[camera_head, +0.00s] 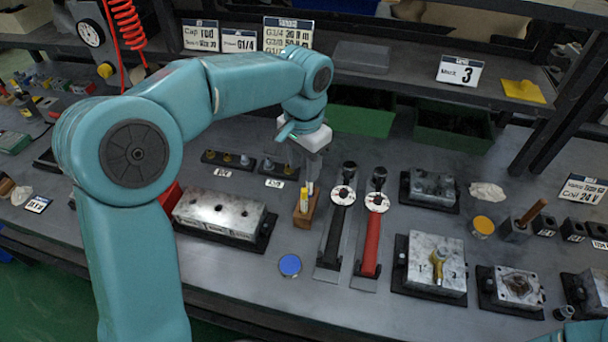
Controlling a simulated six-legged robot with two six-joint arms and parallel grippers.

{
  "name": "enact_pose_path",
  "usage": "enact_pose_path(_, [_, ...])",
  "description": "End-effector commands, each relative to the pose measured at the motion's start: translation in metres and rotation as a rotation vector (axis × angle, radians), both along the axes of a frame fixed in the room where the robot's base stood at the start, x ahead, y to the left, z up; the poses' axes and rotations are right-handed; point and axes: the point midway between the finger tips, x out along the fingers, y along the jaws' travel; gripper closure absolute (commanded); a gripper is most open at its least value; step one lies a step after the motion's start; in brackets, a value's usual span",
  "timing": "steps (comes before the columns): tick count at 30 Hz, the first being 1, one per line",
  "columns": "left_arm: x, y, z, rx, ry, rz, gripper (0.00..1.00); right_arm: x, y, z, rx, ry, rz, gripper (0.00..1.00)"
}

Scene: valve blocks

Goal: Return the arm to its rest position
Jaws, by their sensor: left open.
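My left arm reaches in from the left and bends down over the middle of the workbench (330,260). My left gripper (307,178) is open, its fingers pointing down, partly hidden by its own pale wrist body. It is just above or beside a small brown wooden block (306,208) with pale upright pieces; I cannot tell whether it touches them. At the lower right corner a teal piece shows, probably my right arm; the right gripper is not in view.
A valve block (219,212) lies left of the gripper. Black-handled (335,235) and red-handled (371,240) tools lie right of it. Further right are a block with a brass fitting (418,262) and other metal blocks. Green bins (362,121) and a shelf stand behind.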

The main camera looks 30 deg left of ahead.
Motion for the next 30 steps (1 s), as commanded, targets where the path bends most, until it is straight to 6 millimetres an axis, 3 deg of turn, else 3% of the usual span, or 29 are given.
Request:
enact_pose_path(17, [0.0,0.0,0.005,0.0,0.001,0.0,0.59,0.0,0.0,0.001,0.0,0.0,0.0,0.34])
enact_pose_path(30, [0.0,0.0,0.073,0.0,0.0,0.0,0.59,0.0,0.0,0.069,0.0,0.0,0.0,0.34])
